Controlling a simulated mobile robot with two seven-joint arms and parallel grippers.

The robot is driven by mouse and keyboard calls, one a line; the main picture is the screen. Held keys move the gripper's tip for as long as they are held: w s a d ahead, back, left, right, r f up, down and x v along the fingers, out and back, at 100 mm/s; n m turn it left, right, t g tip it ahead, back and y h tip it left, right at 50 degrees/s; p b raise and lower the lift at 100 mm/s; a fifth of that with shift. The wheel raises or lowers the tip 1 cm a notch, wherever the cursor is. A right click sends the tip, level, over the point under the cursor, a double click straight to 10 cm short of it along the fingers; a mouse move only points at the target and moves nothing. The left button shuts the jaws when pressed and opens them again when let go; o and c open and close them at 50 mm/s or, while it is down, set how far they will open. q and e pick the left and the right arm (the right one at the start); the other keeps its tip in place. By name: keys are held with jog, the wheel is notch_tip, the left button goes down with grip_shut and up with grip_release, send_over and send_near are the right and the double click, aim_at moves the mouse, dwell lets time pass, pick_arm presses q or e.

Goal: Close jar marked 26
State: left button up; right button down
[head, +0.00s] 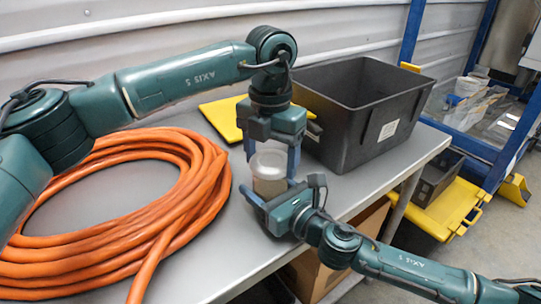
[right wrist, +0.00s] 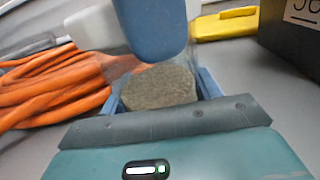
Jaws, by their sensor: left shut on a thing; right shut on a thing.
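A clear jar (head: 268,185) with brown-grey substrate stands near the table's front edge. Its substrate (right wrist: 158,88) shows in the right wrist view. My right gripper (head: 266,194) is shut on the jar's body from the front, its blue fingers on either side. My left gripper (head: 272,160) points down from above, shut around a pale, round lid (head: 268,160) at the jar's top. One blue left finger also shows large in the right wrist view (right wrist: 150,25), with pale material behind it. I cannot tell whether the lid is seated. No number is readable on the jar.
A coiled orange hose (head: 190,205) fills the table's left side. A dark grey bin (head: 350,140) with a white label stands behind the jar to the right. A yellow flat piece (head: 222,118) lies behind the jar. The table's (head: 335,195) right front is bare.

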pick_arm(q)
jog(key=shift+c, duration=0.7)
jog(key=o, duration=1.2)
jog(key=shift+c, duration=0.2)
notch_tip(320, 180, up, 12)
pick_arm(e)
jog(key=shift+c, duration=1.3)
grip_release()
